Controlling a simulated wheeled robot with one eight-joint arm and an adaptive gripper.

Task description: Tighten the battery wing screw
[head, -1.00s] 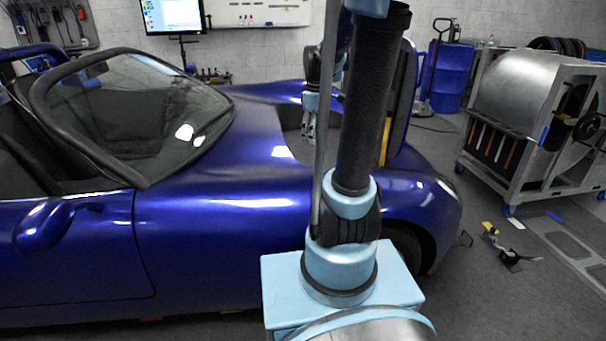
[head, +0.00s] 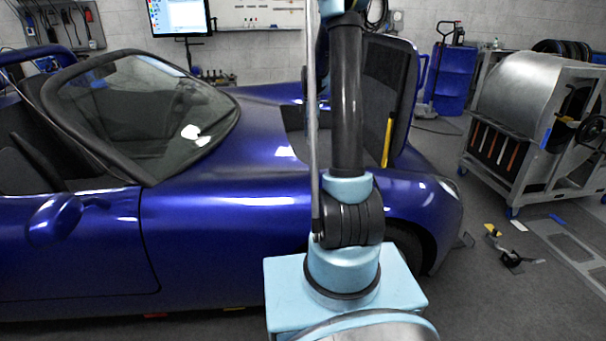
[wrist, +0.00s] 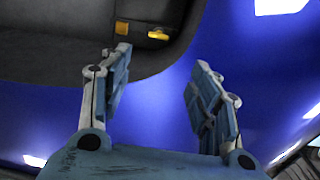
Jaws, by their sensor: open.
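My gripper (wrist: 162,62) is open and empty in the wrist view, its two blue-grey fingers spread apart. Past the fingertips lies a dark grey recess (wrist: 60,65) bordered by blue bodywork. In it, a small yellow piece (wrist: 158,34) and an orange square piece (wrist: 122,28) show near the top; the yellow piece may be the wing screw, but it is too small to be sure. My gripper is apart from both. In the head view my gripper is not visible, and my arm covers part of the blue car's (head: 230,215) open front bay. No battery can be made out.
The raised dark front panel (head: 398,90), with a yellow strip (head: 387,142), stands right of my arm. A metal dynamometer unit (head: 535,110) stands at the right. A blue cabinet (head: 452,75) and a monitor (head: 180,16) are behind. Small parts (head: 510,256) lie on the floor.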

